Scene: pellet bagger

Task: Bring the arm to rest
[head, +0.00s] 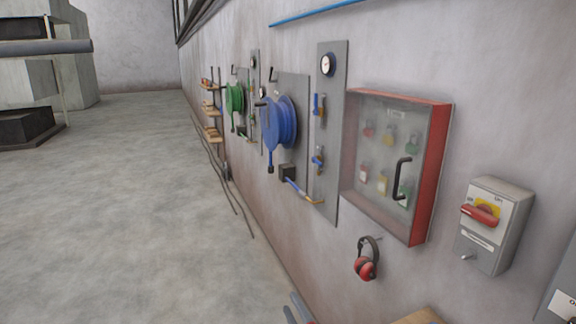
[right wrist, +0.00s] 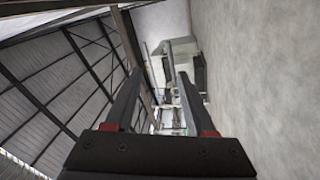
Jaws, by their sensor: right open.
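My right gripper (head: 298,309) shows only as grey finger ends at the bottom edge of the head view, low beside the wall. In the right wrist view my right gripper (right wrist: 158,80) has its two dark fingers spread apart. Nothing is between them. The picture is turned on its side and shows the hall's roof beams and far machinery behind the fingers. The rest of my right arm is hidden below the head view. My left gripper is in neither view.
The wall carries a red-framed cabinet (head: 429,180), a switch box (head: 506,222), red earmuffs (head: 366,267), a blue hose reel (head: 281,123) and a green hose reel (head: 235,98). A wooden surface (head: 420,316) shows at the bottom. The floor at left (head: 110,220) is clear.

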